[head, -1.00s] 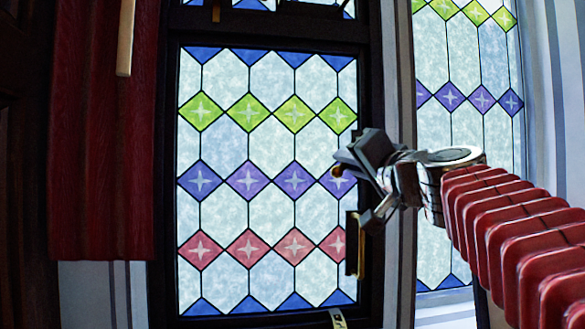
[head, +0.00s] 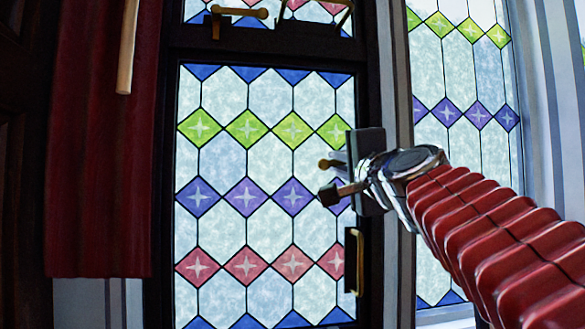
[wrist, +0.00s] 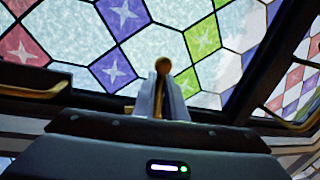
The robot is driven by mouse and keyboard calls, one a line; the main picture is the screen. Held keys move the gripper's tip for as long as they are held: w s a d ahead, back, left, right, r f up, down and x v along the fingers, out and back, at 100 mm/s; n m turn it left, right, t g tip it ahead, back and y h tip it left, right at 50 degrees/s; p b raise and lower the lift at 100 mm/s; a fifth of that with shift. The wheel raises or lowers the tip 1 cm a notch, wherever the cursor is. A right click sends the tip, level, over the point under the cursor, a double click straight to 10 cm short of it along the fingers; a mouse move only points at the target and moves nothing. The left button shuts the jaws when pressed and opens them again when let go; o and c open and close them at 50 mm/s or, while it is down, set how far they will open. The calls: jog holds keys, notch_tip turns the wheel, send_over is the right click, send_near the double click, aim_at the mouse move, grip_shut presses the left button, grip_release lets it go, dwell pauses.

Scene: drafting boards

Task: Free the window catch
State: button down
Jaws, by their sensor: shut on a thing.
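The window catch shows as a brass lever with a round knob (head: 325,163) at the right side of the leaded window (head: 262,165). In the wrist view its knob (wrist: 163,65) stands up between the two pale fingers. My gripper (head: 338,178) is at the window's right frame, shut on the catch; its fingers also show close together in the wrist view (wrist: 163,98). The catch's base is hidden behind my gripper.
A brass pull handle (head: 349,260) sits on the frame below my gripper. Other brass fittings (head: 238,14) are on the upper rail. A red curtain (head: 100,150) and a pale rod (head: 127,45) hang at the left. Another leaded window (head: 460,150) is at the right.

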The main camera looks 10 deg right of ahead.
jog(key=shift+r+m+h, duration=0.15)
jog(key=shift+m+h, duration=0.25)
jog(key=shift+m, duration=0.3)
jog(key=shift+r+m, duration=0.1)
jog(key=shift+m, duration=0.2)
jog(key=c, duration=2.1)
grip_release()
jog(key=shift+d, duration=0.1)
jog(key=shift+s, duration=0.15)
jog(key=shift+s+f, duration=0.45)
jog(key=shift+s, duration=1.75)
jog(key=shift+s+f, duration=0.45)
jog(key=shift+s, duration=1.8)
jog(key=shift+s+f, duration=0.45)
jog(key=shift+s, duration=1.75)
jog(key=shift+s, duration=0.1)
